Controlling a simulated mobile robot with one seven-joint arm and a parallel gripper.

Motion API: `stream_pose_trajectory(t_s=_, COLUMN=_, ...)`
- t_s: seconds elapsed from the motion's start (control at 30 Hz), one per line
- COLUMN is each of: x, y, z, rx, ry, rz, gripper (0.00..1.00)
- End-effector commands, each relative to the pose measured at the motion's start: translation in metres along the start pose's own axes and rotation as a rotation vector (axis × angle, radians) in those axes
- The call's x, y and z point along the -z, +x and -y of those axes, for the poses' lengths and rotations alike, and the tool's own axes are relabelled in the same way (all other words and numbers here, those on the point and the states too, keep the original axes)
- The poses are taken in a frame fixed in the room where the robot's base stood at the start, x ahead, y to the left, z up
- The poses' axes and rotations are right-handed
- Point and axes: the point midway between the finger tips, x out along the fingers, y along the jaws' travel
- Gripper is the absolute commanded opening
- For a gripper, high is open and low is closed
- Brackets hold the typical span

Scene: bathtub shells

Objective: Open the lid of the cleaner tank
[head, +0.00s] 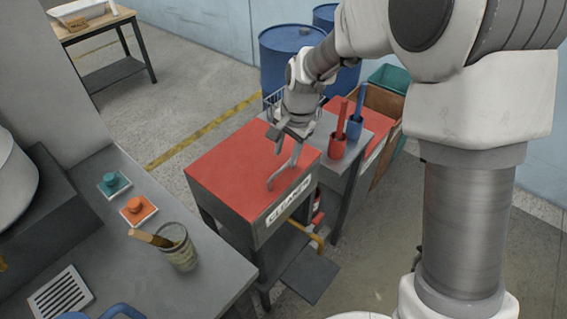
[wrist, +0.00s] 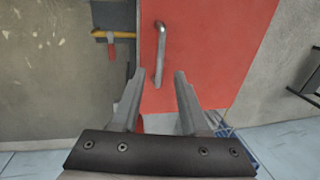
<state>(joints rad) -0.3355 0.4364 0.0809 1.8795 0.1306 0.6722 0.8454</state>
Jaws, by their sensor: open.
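The cleaner tank (head: 232,226) is a grey box with a white label on its front. Its flat red lid (head: 235,170) lies shut on top. A grey bar handle (head: 284,170) runs along the lid's right side. My gripper (head: 286,134) is over the lid's far right part, by the handle's far end. In the wrist view, my gripper (wrist: 159,80) is open over the red lid (wrist: 215,45). The handle (wrist: 160,45) lies ahead, with its near end between the fingertips. No grip on it shows; the height gap is hard to tell.
A grey side table (head: 355,122) right of the tank holds a red cup (head: 338,147) and a blue cup (head: 354,129) with tools. Blue drums (head: 285,50) stand behind. A bench with a glass jar (head: 180,248) is at front left.

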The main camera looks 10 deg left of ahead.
Motion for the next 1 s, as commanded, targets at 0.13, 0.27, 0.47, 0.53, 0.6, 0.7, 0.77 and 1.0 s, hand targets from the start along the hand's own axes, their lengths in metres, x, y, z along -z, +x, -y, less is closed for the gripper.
stream_pose_trajectory(t_s=0.13, x=0.000, y=0.028, z=-0.001, rx=-0.002, ry=0.000, rz=0.002, gripper=0.45)
stream_pose_trajectory(t_s=0.27, x=0.000, y=0.041, z=0.000, rx=-0.001, ry=-0.001, rz=0.001, gripper=0.45)
stream_pose_trajectory(t_s=0.47, x=0.000, y=0.048, z=0.000, rx=0.000, ry=-0.001, rz=0.000, gripper=0.45)
stream_pose_trajectory(t_s=0.53, x=0.000, y=0.048, z=0.000, rx=0.000, ry=-0.001, rz=0.000, gripper=0.45)
stream_pose_trajectory(t_s=0.6, x=0.000, y=0.047, z=0.000, rx=0.000, ry=-0.001, rz=0.000, gripper=0.45)
stream_pose_trajectory(t_s=0.7, x=0.000, y=0.047, z=0.000, rx=0.000, ry=-0.001, rz=0.000, gripper=0.38)
stream_pose_trajectory(t_s=0.77, x=0.000, y=0.047, z=0.000, rx=0.000, ry=-0.001, rz=0.000, gripper=0.27)
stream_pose_trajectory(t_s=1.0, x=0.000, y=0.047, z=0.000, rx=0.000, ry=-0.001, rz=-0.001, gripper=0.00)
